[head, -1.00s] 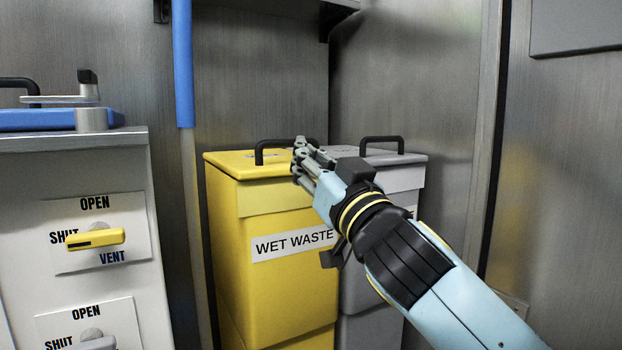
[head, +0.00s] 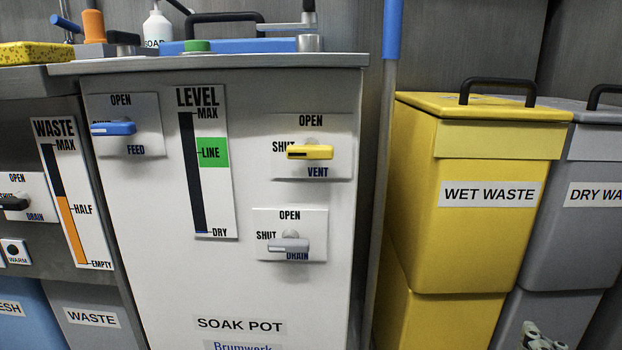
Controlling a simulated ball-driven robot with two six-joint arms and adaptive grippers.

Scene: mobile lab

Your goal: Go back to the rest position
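Only the tip of my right gripper (head: 541,337) shows, at the bottom right edge in front of the grey dry waste bin (head: 590,225). It looks apart from other things, but its fingers are cut off and too small to read. My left gripper is out of view. The white soak pot (head: 225,285) stands in the middle, with a blue feed handle (head: 113,128), a yellow vent handle (head: 311,152) and a grey drain handle (head: 288,246). All three point left, toward SHUT. The yellow wet waste bin (head: 480,235) has its lid on.
A blue pole (head: 393,30) stands between the pot and the bins. A soap bottle (head: 157,30) and a yellow sponge (head: 36,52) are at the upper left. A waste level panel (head: 75,195) is on the left unit. The pot's front looks clear.

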